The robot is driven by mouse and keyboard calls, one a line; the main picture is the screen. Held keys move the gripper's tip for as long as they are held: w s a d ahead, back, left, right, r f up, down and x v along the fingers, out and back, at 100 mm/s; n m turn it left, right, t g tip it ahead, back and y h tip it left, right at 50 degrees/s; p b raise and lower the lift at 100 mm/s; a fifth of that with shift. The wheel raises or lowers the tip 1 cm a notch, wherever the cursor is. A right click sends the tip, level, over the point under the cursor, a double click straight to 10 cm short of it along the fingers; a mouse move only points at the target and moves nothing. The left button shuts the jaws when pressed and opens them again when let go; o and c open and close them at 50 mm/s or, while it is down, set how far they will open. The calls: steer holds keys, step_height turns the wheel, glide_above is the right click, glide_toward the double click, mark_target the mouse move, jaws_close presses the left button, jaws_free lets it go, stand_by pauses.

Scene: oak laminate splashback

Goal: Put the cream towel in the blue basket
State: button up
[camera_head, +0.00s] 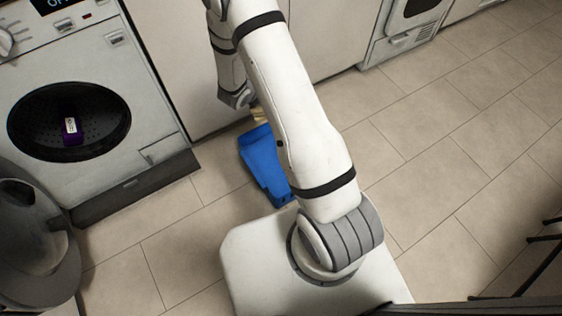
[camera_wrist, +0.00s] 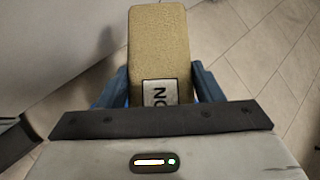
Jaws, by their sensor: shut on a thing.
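The cream towel (camera_wrist: 159,48) is a folded, block-like tan piece with a white label in the wrist view. My gripper (camera_wrist: 160,82) is shut on it, with blue shapes at both sides of the towel. In the head view a small part of the towel (camera_head: 257,113) shows beside my gripper, at the far end of the blue basket (camera_head: 260,160). The basket is on the tiled floor and partly hidden by my arm. I cannot tell how high the towel is above the basket, or whether they touch.
A washing machine (camera_head: 150,90) stands at the left, with a purple item (camera_head: 71,129) visible in its round door opening. White cabinet fronts (camera_head: 320,35) run behind the basket. A dark grey rounded object (camera_head: 30,245) is at the lower left.

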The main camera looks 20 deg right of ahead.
steer(key=s+d+f+m+g+h+p, duration=0.1)
steer(key=s+d+f+m+g, duration=0.1)
steer(key=s+f+m, duration=0.45)
steer(key=s+d+f+m+g+h+p, duration=0.15)
steer(key=s+f, duration=0.25)
steer(key=f, duration=0.6)
steer(key=s+d+f+m+g+p, duration=0.25)
steer(key=s+f+m, duration=0.2)
steer(key=f, duration=0.35)
steer(key=shift+n+t, duration=0.25)
steer(key=shift+t, duration=0.05)
steer(key=shift+s+f+b, duration=0.15)
steer(key=shift+f+b, duration=1)
steer(key=shift+f, duration=1.25)
steer(key=shift+s+f+b, duration=0.15)
steer(key=shift+f+b, duration=0.95)
steer(key=shift+f, duration=1.3)
steer(key=shift+f, duration=0.2)
steer(key=o, duration=1.1)
